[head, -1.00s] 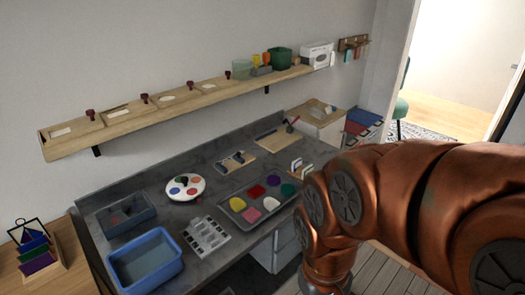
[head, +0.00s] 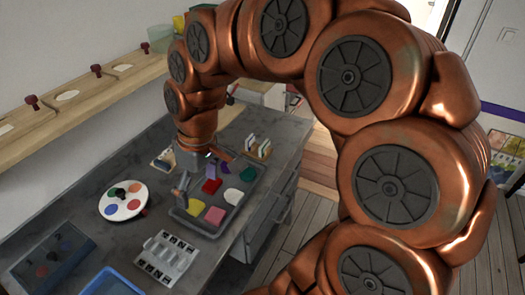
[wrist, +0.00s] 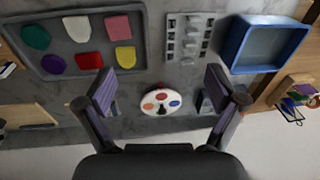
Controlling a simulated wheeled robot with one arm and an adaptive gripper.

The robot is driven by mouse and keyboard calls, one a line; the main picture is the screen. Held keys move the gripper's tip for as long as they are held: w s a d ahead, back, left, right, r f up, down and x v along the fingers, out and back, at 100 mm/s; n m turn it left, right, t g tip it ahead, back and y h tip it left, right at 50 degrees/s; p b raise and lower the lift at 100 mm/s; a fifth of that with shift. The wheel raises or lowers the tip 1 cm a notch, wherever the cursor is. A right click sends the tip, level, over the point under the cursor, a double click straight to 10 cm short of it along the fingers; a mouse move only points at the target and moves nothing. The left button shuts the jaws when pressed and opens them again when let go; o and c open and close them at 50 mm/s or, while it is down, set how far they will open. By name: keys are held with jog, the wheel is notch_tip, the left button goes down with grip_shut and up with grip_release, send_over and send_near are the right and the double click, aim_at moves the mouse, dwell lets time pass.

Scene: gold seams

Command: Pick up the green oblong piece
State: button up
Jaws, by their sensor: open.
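A green piece (head: 248,174) lies in the far right corner of a grey tray (head: 178,213) on the dark counter. It also shows as a dark green rounded shape (wrist: 36,37) at the upper left of the wrist view. My gripper (head: 203,174) is above the tray's left side, apart from the green piece. In the wrist view my gripper (wrist: 160,90) has its two fingers wide apart with nothing between them. The green piece lies well to the left of both fingers there.
The tray also holds red (wrist: 89,61), purple (wrist: 52,64), white (wrist: 77,29), pink (wrist: 117,27) and yellow (wrist: 126,57) pieces. A round palette (head: 123,200), a pale slotted holder (head: 166,258) and a blue bin (wrist: 265,45) stand nearby. A wooden shelf (head: 85,98) runs along the wall.

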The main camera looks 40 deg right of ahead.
jog(key=w+d+f+t+b, duration=0.2)
jog(key=w+d, duration=0.7)
jog(key=t+b, duration=0.2)
send_over(265, 144)
jog(key=s+d, duration=0.1)
jog(key=s, duration=0.1)
notch_tip(265, 144, down, 10)
jog(key=shift+p+x, duration=0.8)
jog(key=shift+x, duration=2.65)
jog(key=shift+s, duration=0.1)
jog(key=c, duration=1.3)
